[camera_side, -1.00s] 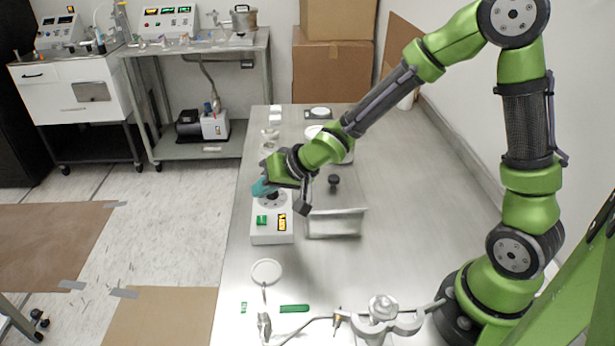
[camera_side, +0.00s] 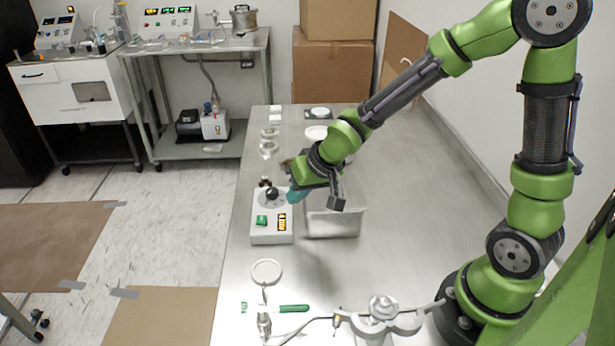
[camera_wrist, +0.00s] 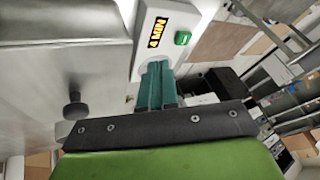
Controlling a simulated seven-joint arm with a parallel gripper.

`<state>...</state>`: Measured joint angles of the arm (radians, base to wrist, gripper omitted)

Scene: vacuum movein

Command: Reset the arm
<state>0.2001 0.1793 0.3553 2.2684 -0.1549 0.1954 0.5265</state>
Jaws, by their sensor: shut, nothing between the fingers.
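My green arm reaches over the steel table from the right in the side view. My gripper (camera_side: 294,196) has teal fingers and hangs just right of the black knob (camera_side: 272,192) on a white box with a display (camera_side: 268,238). In the wrist view the teal fingers (camera_wrist: 157,72) are shut together with nothing held. They overlap the white box (camera_wrist: 142,50) there, but whether they touch it I cannot tell. The knob is hidden in that view.
A metal box (camera_side: 334,223) with a dark knob on top in the wrist view (camera_wrist: 76,108) stands right of the white box. The table's right side is clear.

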